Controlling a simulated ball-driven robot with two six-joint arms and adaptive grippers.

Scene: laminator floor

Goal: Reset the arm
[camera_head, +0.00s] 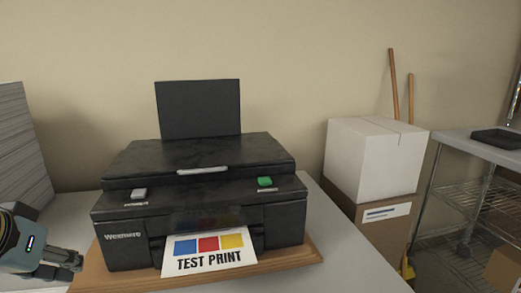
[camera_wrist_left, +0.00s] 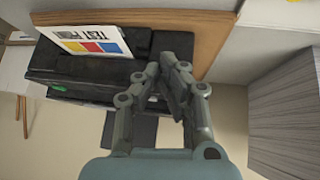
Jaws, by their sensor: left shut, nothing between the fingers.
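My left gripper (camera_head: 70,262) comes in at the lower left of the head view, beside the left front of the printer and apart from its buttons. In the left wrist view its fingers (camera_wrist_left: 167,85) are shut, with nothing held between them. The black printer (camera_head: 190,190) stands on a wooden board (camera_head: 290,258) on a grey table. A printed sheet reading TEST PRINT (camera_head: 209,251) sticks out of its front slot. The printer (camera_wrist_left: 80,70) and the sheet (camera_wrist_left: 92,42) also show in the left wrist view. My right gripper is not in view.
To the right, a white box (camera_head: 372,158) sits on a cardboard box (camera_head: 375,220). A metal shelf cart (camera_head: 470,190) holds a black tray (camera_head: 497,138). The table right of the board is clear.

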